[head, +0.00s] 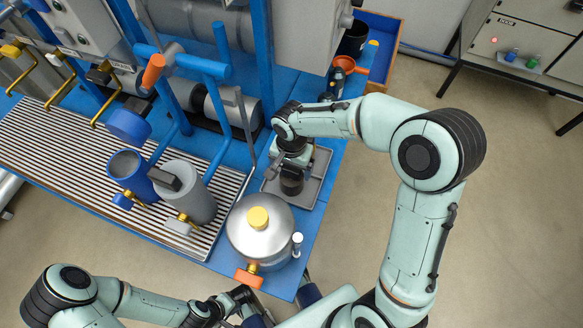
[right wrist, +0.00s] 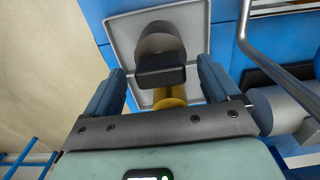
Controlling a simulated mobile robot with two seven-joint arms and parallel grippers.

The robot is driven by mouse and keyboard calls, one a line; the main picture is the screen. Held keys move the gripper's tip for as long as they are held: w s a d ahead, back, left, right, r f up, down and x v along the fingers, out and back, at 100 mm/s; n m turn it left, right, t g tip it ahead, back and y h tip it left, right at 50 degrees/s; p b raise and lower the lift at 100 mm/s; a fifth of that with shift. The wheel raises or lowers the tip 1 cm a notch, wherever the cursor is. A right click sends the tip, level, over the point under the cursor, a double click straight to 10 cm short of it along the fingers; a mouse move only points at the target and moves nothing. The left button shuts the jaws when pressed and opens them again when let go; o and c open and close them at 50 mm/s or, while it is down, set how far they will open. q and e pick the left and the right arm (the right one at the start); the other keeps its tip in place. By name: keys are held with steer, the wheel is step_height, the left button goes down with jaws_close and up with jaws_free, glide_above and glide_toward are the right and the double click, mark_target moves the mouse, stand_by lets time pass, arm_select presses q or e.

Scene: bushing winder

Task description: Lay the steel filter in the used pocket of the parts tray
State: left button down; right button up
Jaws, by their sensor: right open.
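The grey parts tray (head: 322,165) lies on the blue bench below my right gripper (head: 290,165); its pale rim also shows in the right wrist view (right wrist: 120,33). A dark grey rounded part with a black block (right wrist: 160,70) and a brass piece (right wrist: 170,97) is over the tray between my right fingers. It may be the steel filter. My right fingers are apart, with gaps on both sides of it. In the head view it appears as a dark cylinder (head: 292,184). Which pocket it is in is hidden. My left gripper (head: 238,302) is near the bench's front edge; its jaws are unclear.
A steel pot with a yellow knob (head: 258,218) stands just in front of the tray. A grey canister (head: 187,192) and a blue one (head: 130,172) stand on the slatted grating. Blue posts and pipes rise left of the tray. A blue bin (head: 380,60) is behind.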

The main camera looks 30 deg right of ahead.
step_height(320, 180, up, 11)
steer(key=p, duration=0.2)
steer(key=shift+f, duration=0.15)
stand_by(0.3)
